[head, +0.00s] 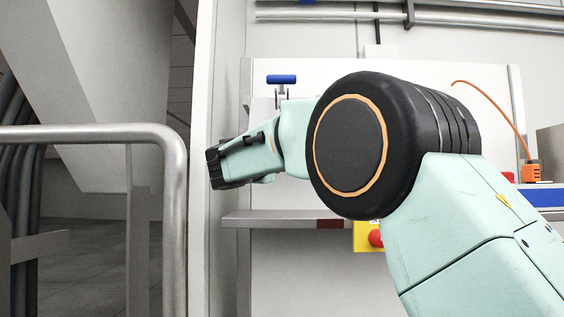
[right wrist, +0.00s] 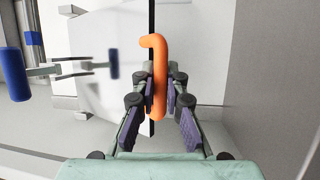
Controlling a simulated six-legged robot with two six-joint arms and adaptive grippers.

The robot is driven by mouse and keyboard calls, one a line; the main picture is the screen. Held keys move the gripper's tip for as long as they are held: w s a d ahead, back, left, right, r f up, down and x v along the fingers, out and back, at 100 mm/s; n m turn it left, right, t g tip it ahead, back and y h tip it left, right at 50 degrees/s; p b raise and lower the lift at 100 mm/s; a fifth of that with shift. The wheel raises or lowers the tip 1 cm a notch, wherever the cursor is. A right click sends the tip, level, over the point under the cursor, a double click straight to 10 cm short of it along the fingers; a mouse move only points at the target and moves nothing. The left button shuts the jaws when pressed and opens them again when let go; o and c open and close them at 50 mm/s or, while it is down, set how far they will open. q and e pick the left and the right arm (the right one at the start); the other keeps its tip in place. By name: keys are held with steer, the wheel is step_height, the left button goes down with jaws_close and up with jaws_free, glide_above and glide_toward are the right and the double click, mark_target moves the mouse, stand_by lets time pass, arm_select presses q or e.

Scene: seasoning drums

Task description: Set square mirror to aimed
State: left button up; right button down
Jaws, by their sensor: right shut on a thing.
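An orange hooked handle (right wrist: 158,75) stands between the fingers of my right gripper (right wrist: 160,88) in the right wrist view. The purple-padded fingers are shut on it, and its bent top rises beyond the fingertips. A thin black upright edge (right wrist: 152,22) runs behind the handle, with a pale panel to its left, perhaps the mirror; I cannot tell its angle. In the head view my right gripper (head: 216,166) reaches left, in front of the white frame post. The handle and any mirror cannot be made out there. My left gripper is in neither view.
A blue T-handle (head: 282,79) is on the panel behind my arm; a blue handle (right wrist: 14,75) shows at the wrist view's left. A grey shelf (head: 275,217), a yellow box with a red button (head: 374,237) and a metal railing (head: 100,133) are nearby.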

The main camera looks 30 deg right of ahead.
steer(key=shift+w+d+f, duration=0.1)
steer(key=shift+w+d, duration=0.25)
steer(key=shift+w, duration=0.05)
steer(key=c, duration=1.7)
jaws_free()
steer(key=shift+a, duration=0.1)
steer(key=o, duration=0.3)
steer(key=shift+w+d+f, duration=0.2)
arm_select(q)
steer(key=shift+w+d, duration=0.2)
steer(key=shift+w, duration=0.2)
arm_select(e)
steer(key=shift+o, duration=0.2)
steer(key=shift+s+a, duration=0.1)
steer(key=shift+s+a+r, duration=0.1)
steer(key=shift+s+a, duration=0.2)
steer(key=shift+a, duration=0.15)
steer(key=v, duration=1)
steer(key=shift+s+a+f, duration=0.15)
steer(key=shift+a+f, duration=0.1)
steer(key=shift+a, duration=0.05)
